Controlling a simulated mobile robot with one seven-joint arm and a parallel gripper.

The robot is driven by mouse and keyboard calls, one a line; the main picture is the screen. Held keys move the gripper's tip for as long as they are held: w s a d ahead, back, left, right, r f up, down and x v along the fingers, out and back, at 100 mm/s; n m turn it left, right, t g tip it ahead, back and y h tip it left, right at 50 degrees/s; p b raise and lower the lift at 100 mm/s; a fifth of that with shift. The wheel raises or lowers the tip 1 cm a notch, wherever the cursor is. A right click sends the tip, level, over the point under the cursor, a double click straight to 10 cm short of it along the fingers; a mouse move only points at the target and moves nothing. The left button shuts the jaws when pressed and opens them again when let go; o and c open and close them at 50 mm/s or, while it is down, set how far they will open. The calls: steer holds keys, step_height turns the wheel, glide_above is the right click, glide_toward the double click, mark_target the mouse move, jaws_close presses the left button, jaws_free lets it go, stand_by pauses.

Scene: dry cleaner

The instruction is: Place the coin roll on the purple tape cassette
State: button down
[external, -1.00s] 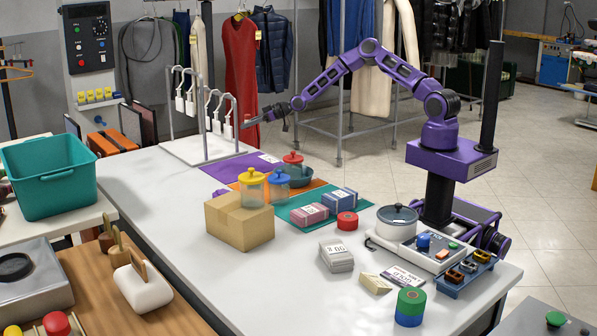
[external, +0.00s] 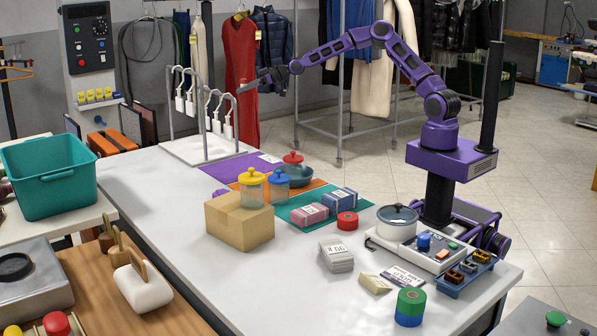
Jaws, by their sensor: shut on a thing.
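My gripper (external: 251,85) is raised in the air, in front of the red garment and beyond the far edge of the white counter (external: 165,235). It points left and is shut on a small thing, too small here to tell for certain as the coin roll. I cannot pick out a purple tape cassette for certain. A flat purple mat (external: 228,168) lies at the counter's far end. A red roll (external: 347,221) lies by the teal mat (external: 297,222), and a green and blue stack (external: 410,306) stands at the near right.
A white hanger stand (external: 195,152) is left of my gripper. A cardboard box (external: 238,225), lidded jars (external: 253,190) and pink and blue bundles (external: 310,213) crowd the middle. A pot (external: 397,222) stands near my base. The counter's left side is clear.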

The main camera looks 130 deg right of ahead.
steer(key=w+a+f+n+t+y+b, duration=0.1)
steer(key=w+a+f+n+y+b, duration=0.3)
steer(key=w+a, duration=0.6)
steer(key=w+a+f+n+t+y+b, duration=0.1)
steer(key=w+a+f, duration=0.5)
steer(key=w+a, duration=0.4)
steer(key=w+a+f+n+t+y+b, duration=0.1)
steer(key=w+a+f+n+y+b, duration=0.3)
steer(key=w+a, duration=0.6)
steer(key=f, duration=0.3)
steer(key=s+a+f+m+h, duration=0.1)
steer(key=f, duration=0.2)
steer(key=s+f+m, duration=0.1)
steer(key=f, duration=0.2)
steer(key=shift+a+f+h, duration=0.3)
steer(key=shift+a+f, duration=0.05)
steer(key=shift+f, duration=0.05)
steer(key=shift+f, duration=0.15)
steer(key=c, duration=0.6)
jaws_free()
steer(key=shift+s, duration=0.1)
